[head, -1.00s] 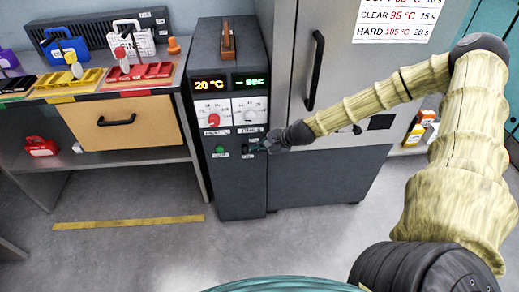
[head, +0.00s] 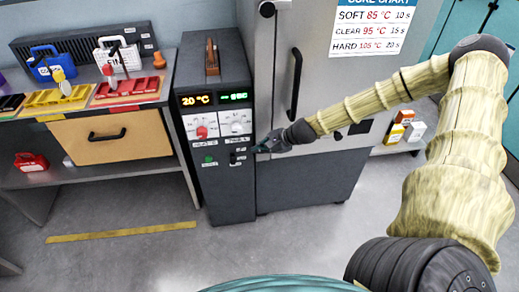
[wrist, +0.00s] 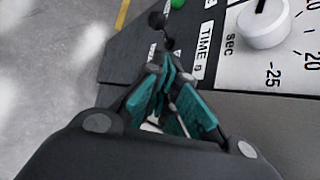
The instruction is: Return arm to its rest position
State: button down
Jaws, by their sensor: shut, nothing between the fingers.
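My arm reaches in from the right in the head view. My gripper (head: 260,149) is in front of the lower right edge of the dark control unit (head: 228,188), close to its small black switches (head: 237,156). In the wrist view its teal fingers (wrist: 168,68) are together with nothing between them. A black lever knob (wrist: 158,20) shows just beyond the fingertips, and I cannot tell whether they touch it. A white dial (wrist: 263,24) is to the right.
A grey cabinet (head: 330,75) with a black handle stands behind my arm. A bench with a yellow tray (head: 58,98), a red tray (head: 128,90) and a wooden drawer (head: 110,139) is at left. Small boxes (head: 397,130) sit at right. The floor in front is clear.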

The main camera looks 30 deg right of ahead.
dwell(0.3)
jog(key=s+a+f+n+g+h, duration=0.1)
jog(key=s+a+f+n+g, duration=0.1)
jog(key=s+a+f+n, duration=0.45)
jog(key=s+a+f+n+g+h, duration=0.1)
jog(key=s+a+f+n+g, duration=0.25)
jog(key=s+a, duration=0.5)
jog(key=s+a+f+n+g+h, duration=0.1)
jog(key=s+n, duration=0.4)
jog(key=s, duration=0.6)
jog(key=s+a+f+n+g+h, duration=0.1)
jog(key=s+a+f+n+h, duration=0.1)
jog(key=s, duration=0.9)
jog(key=a+f+n, duration=0.1)
jog(key=a+n, duration=0.1)
jog(key=n, duration=0.1)
jog(key=shift+f+n, duration=0.2)
jog(key=shift+n, duration=0.1)
